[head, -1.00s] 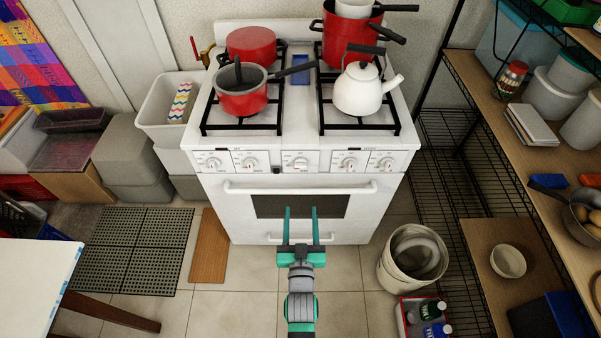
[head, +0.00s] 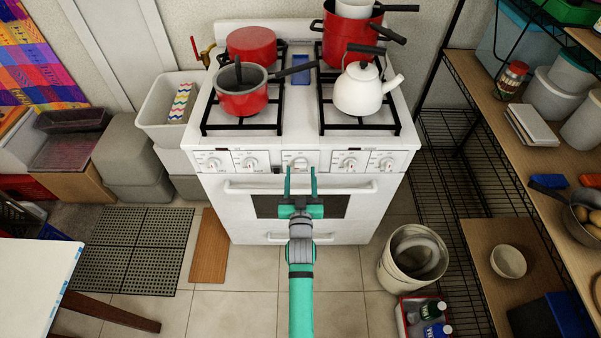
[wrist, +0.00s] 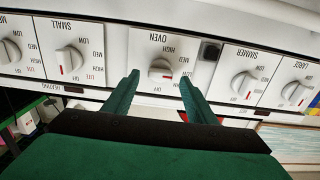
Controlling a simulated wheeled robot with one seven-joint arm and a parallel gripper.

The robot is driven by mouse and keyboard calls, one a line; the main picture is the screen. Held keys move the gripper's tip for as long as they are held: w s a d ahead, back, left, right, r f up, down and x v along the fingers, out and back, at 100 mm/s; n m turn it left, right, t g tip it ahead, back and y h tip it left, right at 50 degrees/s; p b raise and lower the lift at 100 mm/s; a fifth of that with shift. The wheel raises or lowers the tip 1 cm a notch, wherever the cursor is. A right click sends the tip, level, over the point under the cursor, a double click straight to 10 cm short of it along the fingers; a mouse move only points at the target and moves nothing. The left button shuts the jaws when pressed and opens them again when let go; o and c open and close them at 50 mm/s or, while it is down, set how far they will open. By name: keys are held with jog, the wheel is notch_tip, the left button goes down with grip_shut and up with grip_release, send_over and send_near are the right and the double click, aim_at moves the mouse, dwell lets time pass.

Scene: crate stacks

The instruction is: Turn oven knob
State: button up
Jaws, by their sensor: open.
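The oven knob (head: 300,163) is the middle white dial on the front panel of the white stove (head: 215,190). In the wrist view the oven knob (wrist: 161,70) sits under the word OVEN, with a red mark on its lower part. My gripper (head: 300,170) is open, its two green fingers pointing at the panel. In the wrist view my gripper (wrist: 158,80) has its fingertips apart, one to each side of the knob and slightly below it in the picture. I cannot tell whether they touch the panel. Nothing is between the fingers nearer the palm.
Other knobs flank it: the small burner knob (wrist: 67,60) and the simmer knob (wrist: 243,82) in the wrist view. The oven door handle (head: 250,188) runs below the panel. Pans and a white kettle (head: 360,90) stand on the burners. A bin (head: 395,270) stands right on the floor.

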jog(key=shift+w, duration=0.55)
jog(key=c, duration=1.1)
